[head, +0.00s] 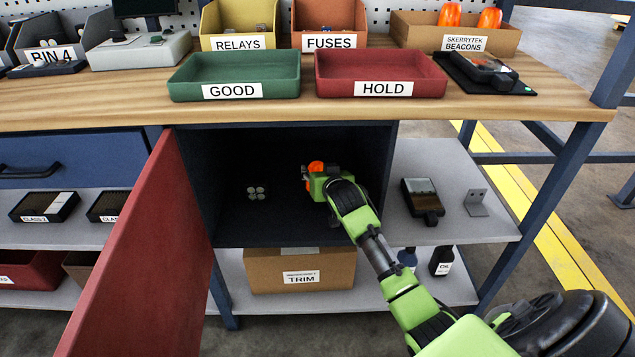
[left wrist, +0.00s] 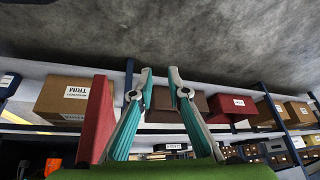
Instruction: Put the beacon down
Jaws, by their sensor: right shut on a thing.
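The orange beacon (head: 316,167) is in my right gripper (head: 308,177), inside the dark open cabinet (head: 235,220) under the bench in the head view. The gripper is shut on it and hides part of it. I cannot tell whether the beacon touches the cabinet floor. My left gripper (left wrist: 160,72) shows only in the left wrist view. Its teal fingers are apart with nothing between them. A small orange patch shows at the lower left of that view; I cannot tell what it is.
The red cabinet door (head: 135,260) stands open at the left. A grey shelf (head: 455,170) holds a dark device (head: 422,198) at the right. The beacons bin (head: 415,32) with two orange beacons stands on the bench.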

